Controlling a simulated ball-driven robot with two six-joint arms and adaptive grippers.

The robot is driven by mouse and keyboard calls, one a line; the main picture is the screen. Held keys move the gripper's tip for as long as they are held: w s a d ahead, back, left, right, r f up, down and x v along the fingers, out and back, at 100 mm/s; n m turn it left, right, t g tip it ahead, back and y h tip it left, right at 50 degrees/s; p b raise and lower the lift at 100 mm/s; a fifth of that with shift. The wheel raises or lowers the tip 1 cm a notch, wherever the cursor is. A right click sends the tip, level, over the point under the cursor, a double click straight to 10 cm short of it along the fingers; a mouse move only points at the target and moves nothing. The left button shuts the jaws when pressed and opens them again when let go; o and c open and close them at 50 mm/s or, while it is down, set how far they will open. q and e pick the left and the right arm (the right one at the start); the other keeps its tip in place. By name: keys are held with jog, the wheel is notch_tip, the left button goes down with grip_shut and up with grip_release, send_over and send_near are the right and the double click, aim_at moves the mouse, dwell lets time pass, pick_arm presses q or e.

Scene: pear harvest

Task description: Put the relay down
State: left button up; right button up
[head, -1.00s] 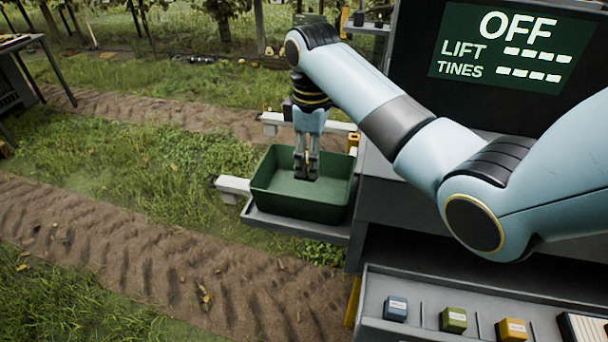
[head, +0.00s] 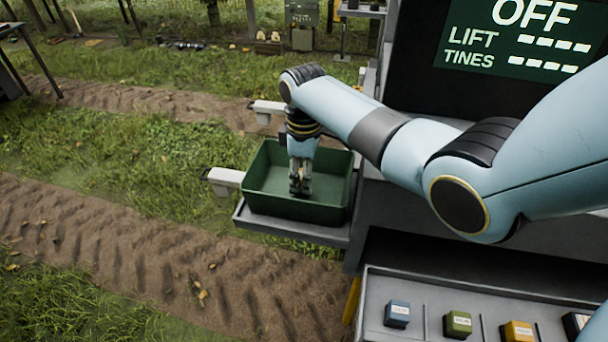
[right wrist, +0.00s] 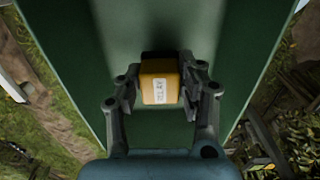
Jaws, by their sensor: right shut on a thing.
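My right gripper (head: 300,186) reaches down inside the green bin (head: 262,172) in the head view. In the right wrist view the right gripper (right wrist: 162,88) is shut on a small yellow-orange relay (right wrist: 160,82) with a white label. The bin's green floor (right wrist: 130,35) shows around it; I cannot tell whether the relay touches it. In the head view the fingers hide the relay. My left gripper is not in view.
The bin stands on a grey shelf (head: 290,229) beside the machine. A tray (head: 375,328) at the lower right holds a blue block (head: 397,313), a green block (head: 457,324) and an orange block (head: 517,331). A screen (head: 515,38) reads OFF, LIFT and TINES.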

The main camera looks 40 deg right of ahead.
jog(key=shift+f, duration=0.6)
jog(key=o, duration=1.2)
jog(key=shift+c, duration=0.2)
jog(key=shift+r, duration=0.1)
notch_tip(320, 180, up, 13)
jog(key=shift+p, duration=0.45)
